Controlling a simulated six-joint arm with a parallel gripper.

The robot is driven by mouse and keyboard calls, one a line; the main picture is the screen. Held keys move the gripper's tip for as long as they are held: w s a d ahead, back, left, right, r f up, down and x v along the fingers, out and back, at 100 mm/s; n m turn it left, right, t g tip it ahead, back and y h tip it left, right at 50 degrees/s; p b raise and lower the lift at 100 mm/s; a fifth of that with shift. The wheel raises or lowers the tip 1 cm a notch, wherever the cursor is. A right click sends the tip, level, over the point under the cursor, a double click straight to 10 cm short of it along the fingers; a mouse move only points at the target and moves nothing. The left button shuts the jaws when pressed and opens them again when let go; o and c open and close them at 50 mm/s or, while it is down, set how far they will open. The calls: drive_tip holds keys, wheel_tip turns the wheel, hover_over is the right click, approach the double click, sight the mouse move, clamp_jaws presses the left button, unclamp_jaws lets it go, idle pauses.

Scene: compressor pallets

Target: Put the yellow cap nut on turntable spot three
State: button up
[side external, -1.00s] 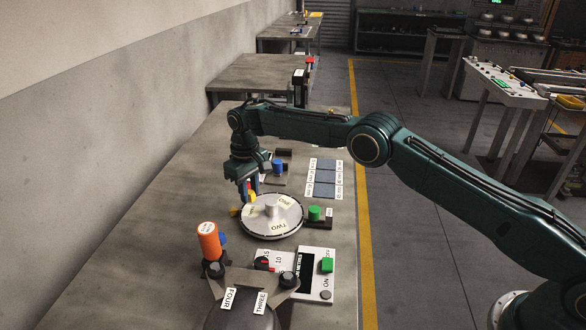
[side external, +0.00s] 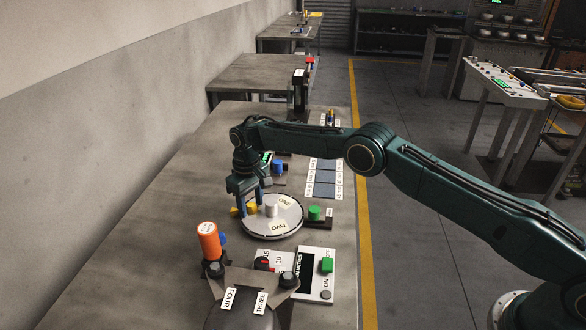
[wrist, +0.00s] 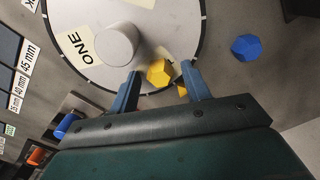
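The yellow cap nut (wrist: 159,72) sits on the turntable (wrist: 85,68), near its rim, over a pale label whose text is hidden in the wrist view. In the side view the nut (side external: 251,208) covers the place where the THREE label showed earlier. My gripper (wrist: 160,86) is around the nut; its blue fingers stand apart, with a gap on each side of it. The gripper (side external: 249,210) also shows low over the turntable's left side in the side view.
Another yellow piece (side external: 235,212) lies just off the turntable's left edge. A blue piece (wrist: 245,47) lies on the table near an orange cylinder (side external: 208,241). A green button (side external: 314,212) is right of the turntable. The table's left side is clear.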

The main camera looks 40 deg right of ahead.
sight(251, 204)
drive_tip(key=shift+r, duration=0.15)
wheel_tip(251, 204, up, 12)
idle(0.8)
idle(0.5)
